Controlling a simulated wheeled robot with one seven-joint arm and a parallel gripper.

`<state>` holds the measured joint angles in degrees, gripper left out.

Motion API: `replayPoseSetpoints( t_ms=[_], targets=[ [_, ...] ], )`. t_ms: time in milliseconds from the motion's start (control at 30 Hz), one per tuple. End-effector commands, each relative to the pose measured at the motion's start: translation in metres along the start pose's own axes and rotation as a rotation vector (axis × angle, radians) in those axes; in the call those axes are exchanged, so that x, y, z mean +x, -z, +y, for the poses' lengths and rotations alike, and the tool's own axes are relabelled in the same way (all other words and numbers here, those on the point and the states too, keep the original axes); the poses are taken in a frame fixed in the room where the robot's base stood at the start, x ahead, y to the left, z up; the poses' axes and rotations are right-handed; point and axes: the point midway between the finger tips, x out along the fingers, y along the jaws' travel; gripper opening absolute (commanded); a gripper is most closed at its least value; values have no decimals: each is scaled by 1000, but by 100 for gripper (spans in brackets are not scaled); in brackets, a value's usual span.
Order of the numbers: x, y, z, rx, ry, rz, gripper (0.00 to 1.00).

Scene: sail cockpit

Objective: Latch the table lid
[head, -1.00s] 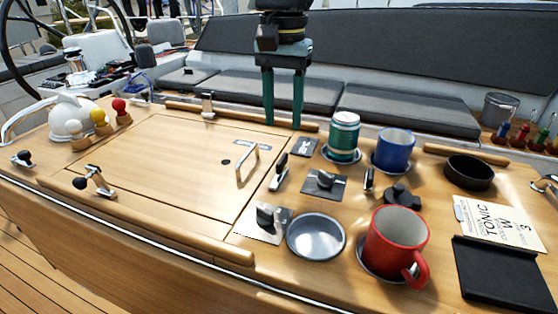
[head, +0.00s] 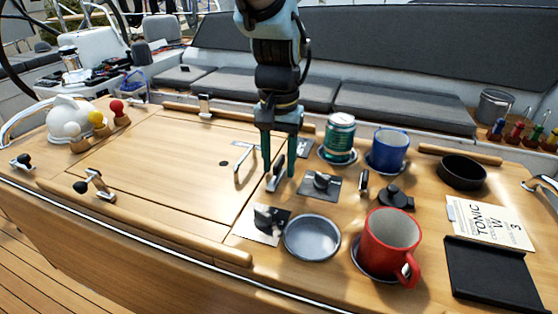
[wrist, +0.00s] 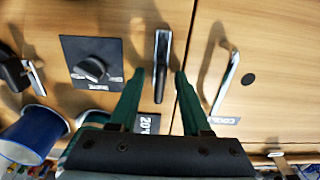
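The table lid (head: 160,160) lies flat, flush with the wooden table top. Its bar handle (head: 243,163) stands near its right edge and also shows in the wrist view (wrist: 226,82). Just right of the lid's seam is a small lever with a metal plate and black grip (head: 276,178), probably the latch. In the wrist view this lever (wrist: 162,55) points along the seam. My gripper (head: 279,173) is open and pointing down, its teal fingers on either side of the lever. In the wrist view, gaps show between the lever and both fingers (wrist: 159,75).
Right of the lever are a rotary knob on a black plate (head: 321,183), a green can (head: 340,137), a blue mug (head: 390,150), a red mug (head: 391,243) and a metal dish (head: 312,237). Other hardware (head: 93,186) stands at the lid's left edge. The lid's surface is mostly clear.

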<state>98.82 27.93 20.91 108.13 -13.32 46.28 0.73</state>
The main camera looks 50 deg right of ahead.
Motion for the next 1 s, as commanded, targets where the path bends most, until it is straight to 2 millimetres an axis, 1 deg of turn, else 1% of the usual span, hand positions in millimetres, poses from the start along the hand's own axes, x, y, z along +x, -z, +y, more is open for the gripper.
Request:
replayPoseSetpoints(
  t_ms=[33,400,433,833,1000],
  targets=[
    [0,0,0,0,0,0,43],
    [0,0,0,0,0,0,1],
    [0,0,0,0,0,0,0],
    [0,0,0,4,0,0,0],
    [0,0,-1,41,-1,0,0]
  ],
)
